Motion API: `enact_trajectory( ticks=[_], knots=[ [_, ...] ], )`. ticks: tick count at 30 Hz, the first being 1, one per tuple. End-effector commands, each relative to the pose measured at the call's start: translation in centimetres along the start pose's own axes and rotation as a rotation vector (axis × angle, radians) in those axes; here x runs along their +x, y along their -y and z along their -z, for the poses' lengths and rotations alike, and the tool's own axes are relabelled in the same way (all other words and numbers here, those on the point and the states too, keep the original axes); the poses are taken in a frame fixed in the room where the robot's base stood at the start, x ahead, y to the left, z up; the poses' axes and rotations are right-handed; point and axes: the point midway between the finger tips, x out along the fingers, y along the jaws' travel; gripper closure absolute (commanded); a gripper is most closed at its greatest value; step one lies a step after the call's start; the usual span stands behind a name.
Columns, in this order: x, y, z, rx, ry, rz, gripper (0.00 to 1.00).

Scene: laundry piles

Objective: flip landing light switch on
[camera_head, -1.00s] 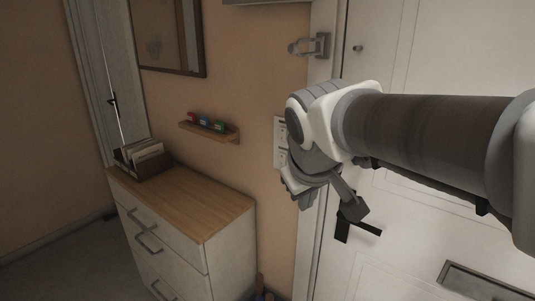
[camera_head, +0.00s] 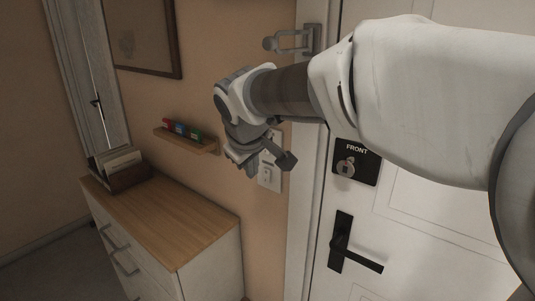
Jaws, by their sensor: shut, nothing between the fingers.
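A white switch plate (camera_head: 269,178) is on the orange wall just left of the door frame. A small switch shows on its lower part; my gripper and wrist hide much of the rest. I cannot read any label on it or tell the switch's position. My gripper (camera_head: 246,167) is shut and empty, pointing down and toward the wall. In the picture it overlaps the plate's left side; I cannot tell whether it touches.
A white door with a black handle (camera_head: 350,252) and a lock plate marked FRONT (camera_head: 355,163) stands right. A small shelf (camera_head: 187,142) with coloured items is left of my gripper. A dresser (camera_head: 165,218) with a paper holder (camera_head: 120,168) stands below. A latch (camera_head: 293,41) is above.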

Motion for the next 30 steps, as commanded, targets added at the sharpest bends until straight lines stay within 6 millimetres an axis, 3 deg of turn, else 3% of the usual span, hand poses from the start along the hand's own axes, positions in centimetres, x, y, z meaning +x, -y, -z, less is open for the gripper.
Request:
enact_trajectory(
  ticks=[19,23,30],
  knots=[
    [1.0,0.3,0.7,-0.018,-0.005,0.003,1.0],
    [2.8,0.4,0.6,-0.019,-0.002,0.003,1.0],
    [8.0,0.5,0.6,-0.019,-0.002,0.005,1.0]
  ],
)
